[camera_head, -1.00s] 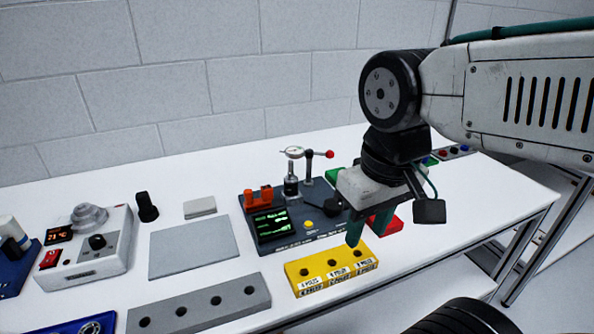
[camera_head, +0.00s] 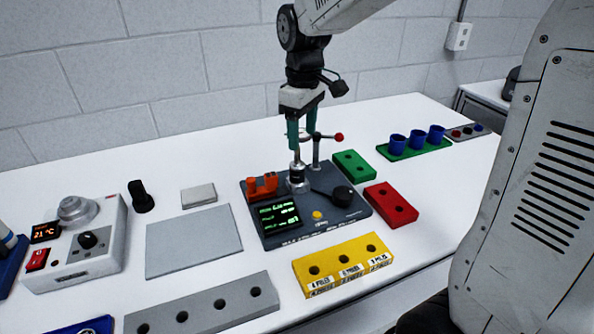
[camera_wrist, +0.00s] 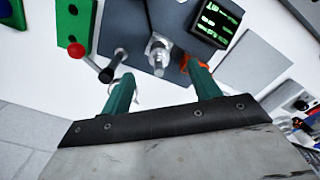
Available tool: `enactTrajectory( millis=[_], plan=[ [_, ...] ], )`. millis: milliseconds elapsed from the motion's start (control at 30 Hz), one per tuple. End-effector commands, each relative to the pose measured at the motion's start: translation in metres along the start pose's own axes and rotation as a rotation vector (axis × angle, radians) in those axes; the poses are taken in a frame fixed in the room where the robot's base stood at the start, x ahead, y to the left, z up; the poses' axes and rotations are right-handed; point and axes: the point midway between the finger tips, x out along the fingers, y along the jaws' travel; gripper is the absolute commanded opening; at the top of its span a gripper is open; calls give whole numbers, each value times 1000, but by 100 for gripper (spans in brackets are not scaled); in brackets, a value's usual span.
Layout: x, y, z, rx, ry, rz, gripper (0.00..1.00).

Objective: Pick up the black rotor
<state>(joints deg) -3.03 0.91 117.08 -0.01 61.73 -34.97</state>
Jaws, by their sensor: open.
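My gripper (camera_head: 303,148) is open, pointing down over the grey test station (camera_head: 262,240). A small upright cylinder (camera_head: 297,178), silver with a dark band, stands on the station just below the fingertips. In the wrist view my gripper (camera_wrist: 159,72) has its fingers apart, with a silver shaft on a hexagonal base (camera_wrist: 158,54) showing in the gap. I cannot tell whether this piece is the black rotor. A separate black knobbed cylinder (camera_head: 141,198) stands on the table at left. The dial gauge is mostly hidden behind my fingers.
A gauge post with a red ball (camera_head: 339,137) stands close right of my fingers. Orange posts (camera_head: 262,187) and a black round-ended lever (camera_head: 341,197) flank the cylinder. Green (camera_head: 354,166), red (camera_head: 391,205) and yellow (camera_head: 345,265) blocks lie to the right and front.

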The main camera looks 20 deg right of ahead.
Motion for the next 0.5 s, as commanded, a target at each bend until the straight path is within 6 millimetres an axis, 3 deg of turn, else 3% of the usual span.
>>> enactTrajectory(
  millis=[133,500],
  plan=[
    [11,7,-12,-33,-4,-3,62],
    [56,5,-16,-35,-7,-5,62]
  ],
)
